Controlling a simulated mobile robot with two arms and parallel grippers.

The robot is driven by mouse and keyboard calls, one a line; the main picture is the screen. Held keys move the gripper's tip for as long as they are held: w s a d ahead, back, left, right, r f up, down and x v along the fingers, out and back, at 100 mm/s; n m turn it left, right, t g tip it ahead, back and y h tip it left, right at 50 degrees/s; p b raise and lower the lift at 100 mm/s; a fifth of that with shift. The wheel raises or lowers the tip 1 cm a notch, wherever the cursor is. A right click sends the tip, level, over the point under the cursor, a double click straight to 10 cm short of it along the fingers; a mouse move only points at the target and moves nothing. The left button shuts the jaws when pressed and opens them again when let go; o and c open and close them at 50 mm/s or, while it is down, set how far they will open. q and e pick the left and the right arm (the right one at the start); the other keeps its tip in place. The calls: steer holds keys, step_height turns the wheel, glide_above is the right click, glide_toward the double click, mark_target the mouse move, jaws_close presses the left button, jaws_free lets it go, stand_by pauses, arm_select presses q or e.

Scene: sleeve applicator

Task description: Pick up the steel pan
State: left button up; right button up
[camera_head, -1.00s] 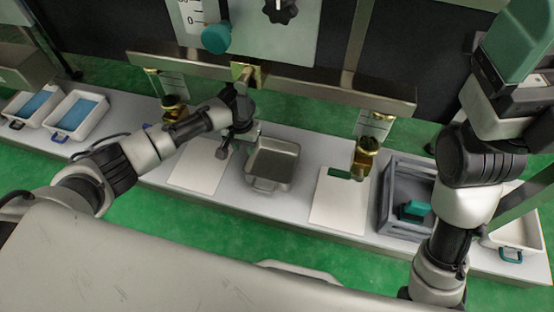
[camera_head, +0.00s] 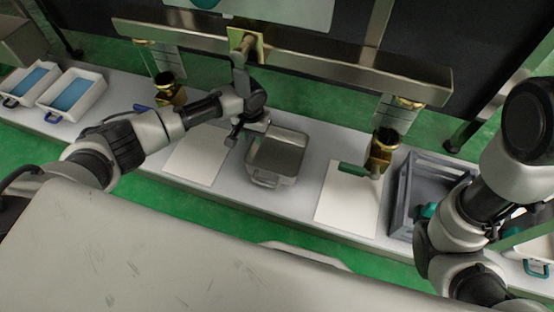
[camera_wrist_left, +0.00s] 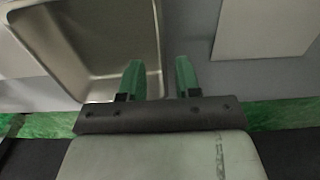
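The steel pan (camera_head: 262,160) is an open rectangular metal pan with a handle on its near side. It stands upright on the long grey bench, between two white sheets. My left gripper (camera_head: 232,140) is at the pan's left side, pointing down. In the left wrist view, the gripper (camera_wrist_left: 160,79) is open, with two green fingertips apart. The pan (camera_wrist_left: 85,40) fills the upper left there, and its side wall lines up between the fingertips. I cannot tell whether they touch it. My right arm comes in at the right, but its gripper does not show.
White sheets (camera_head: 195,158) and (camera_head: 347,205) lie either side of the pan. A grey crate (camera_head: 405,185) is at the right. White trays with blue contents (camera_head: 72,98) are at the left. Brass nozzles (camera_head: 383,150) and (camera_head: 168,92) hang above the bench beneath a metal rail (camera_head: 330,68).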

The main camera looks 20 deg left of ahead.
arm_select(q)
step_height(320, 180, down, 3)
steer(key=shift+s+a+b, duration=0.1)
steer(key=shift+b, duration=1.05)
steer(key=shift+f+b, duration=0.5)
steer(key=shift+f, duration=0.05)
jaws_close()
steer(key=shift+r, duration=0.1)
